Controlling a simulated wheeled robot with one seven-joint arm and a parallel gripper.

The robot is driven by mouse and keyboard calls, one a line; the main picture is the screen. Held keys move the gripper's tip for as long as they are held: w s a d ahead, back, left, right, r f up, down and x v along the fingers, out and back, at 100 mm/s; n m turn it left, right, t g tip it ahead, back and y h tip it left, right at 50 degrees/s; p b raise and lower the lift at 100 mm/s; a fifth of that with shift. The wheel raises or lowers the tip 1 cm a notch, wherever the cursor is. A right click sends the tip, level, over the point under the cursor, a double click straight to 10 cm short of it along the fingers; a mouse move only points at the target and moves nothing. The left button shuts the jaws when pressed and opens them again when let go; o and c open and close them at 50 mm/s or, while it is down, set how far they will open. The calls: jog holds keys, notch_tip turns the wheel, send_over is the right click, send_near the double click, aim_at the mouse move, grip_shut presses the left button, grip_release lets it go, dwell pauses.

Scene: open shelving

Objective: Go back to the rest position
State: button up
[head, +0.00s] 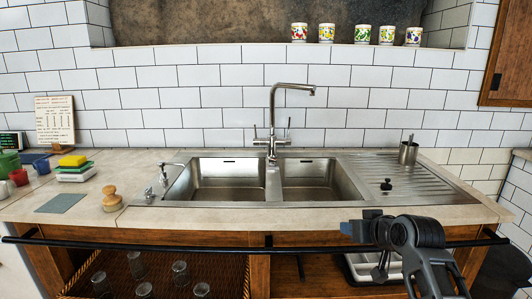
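My arm is in the lower right of the head view, in front of the counter's front edge and the black rail. My gripper (358,230) is at its left end, pointing left, beside the rail and below the right sink basin. Its fingers are small and dark here, so I cannot tell whether they are open or shut. I see nothing clearly held in it.
A double steel sink (230,182) with a tall tap (272,120) is set in the counter. A black rail (150,243) runs along the front. Sponges (73,161), a wooden brush (112,198) and cups stand left. Glasses (180,272) stand below; a steel cup (408,152) stands right.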

jog(key=s+a+f+m+t, duration=0.1)
jog(key=s+f, duration=0.4)
jog(key=s, duration=0.5)
jog(key=s+a+f+h, duration=0.1)
jog(key=s+f, duration=0.4)
jog(key=s, duration=0.5)
jog(key=s+a+f+m+t, duration=0.1)
jog(key=s+f, duration=0.4)
jog(key=s, duration=0.5)
jog(key=s+d+r+h, duration=0.1)
jog(key=s+r, duration=0.3)
jog(key=s, duration=1.2)
jog(key=s+d+r+n+t, duration=0.1)
jog(key=s+r, duration=1)
jog(key=s, duration=0.1)
jog(key=shift+s+t, duration=0.25)
jog(key=shift+t, duration=0.05)
jog(key=shift+d+r, duration=0.1)
